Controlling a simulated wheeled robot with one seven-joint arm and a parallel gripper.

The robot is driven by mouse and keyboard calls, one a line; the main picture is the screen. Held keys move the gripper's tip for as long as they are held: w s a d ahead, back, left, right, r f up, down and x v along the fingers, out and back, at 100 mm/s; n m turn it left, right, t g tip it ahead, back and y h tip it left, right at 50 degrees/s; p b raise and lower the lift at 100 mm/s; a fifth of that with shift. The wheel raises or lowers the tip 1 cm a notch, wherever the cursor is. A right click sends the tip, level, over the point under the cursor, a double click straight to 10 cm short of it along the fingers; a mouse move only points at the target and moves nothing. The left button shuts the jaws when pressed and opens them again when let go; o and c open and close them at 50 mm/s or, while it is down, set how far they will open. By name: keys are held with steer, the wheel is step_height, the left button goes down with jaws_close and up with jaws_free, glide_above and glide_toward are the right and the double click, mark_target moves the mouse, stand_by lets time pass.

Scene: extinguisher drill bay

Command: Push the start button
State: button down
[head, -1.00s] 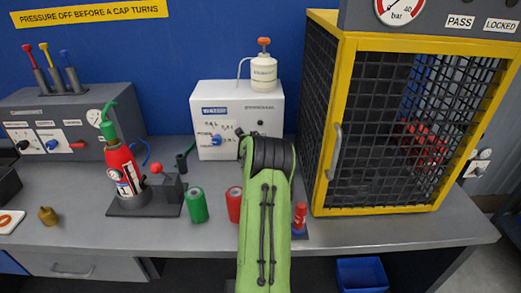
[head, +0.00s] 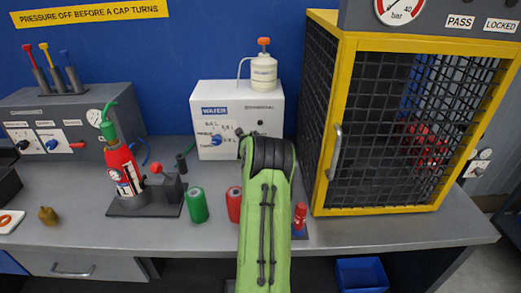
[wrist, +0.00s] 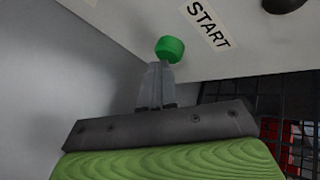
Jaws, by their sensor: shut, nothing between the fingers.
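The green start button (wrist: 169,48) stands out from a pale panel in the wrist view, beside a label reading START (wrist: 208,25). My gripper (wrist: 158,66) is shut and empty, with its fingertips right at the button's lower edge in the picture. I cannot tell whether they touch it or are just short of it. In the head view my green arm reaches toward the white WATER box (head: 208,145), which has a blue knob. The arm hides my gripper and the start button there.
A yellow-framed mesh cage (head: 335,160) stands close on the right. A red extinguisher (head: 122,172) is on a stand at left. A green can (head: 196,206) and a red can (head: 234,204) stand left of my arm. A dark knob (wrist: 284,4) is near the label.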

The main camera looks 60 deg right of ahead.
steer(key=shift+d, duration=0.1)
steer(key=shift+w+d+r, duration=0.1)
steer(key=shift+w+d, duration=0.1)
steer(key=shift+d, duration=0.05)
steer(key=shift+s+a+b, duration=0.15)
steer(key=shift+a+b, duration=0.15)
steer(key=shift+b, duration=0.4)
steer(key=shift+s+a+b, duration=0.1)
steer(key=shift+a+b, duration=0.1)
steer(key=shift+b, duration=0.1)
steer(key=a+b, duration=0.1)
steer(key=s+a+b, duration=0.1)
steer(key=a, duration=0.1)
steer(key=s+a+b, duration=0.1)
steer(key=shift+s+a+f, duration=0.15)
steer(key=shift+f, duration=0.1)
steer(key=shift+s+a+r, duration=0.1)
steer(key=shift+a+r, duration=0.05)
steer(key=shift+a, duration=0.15)
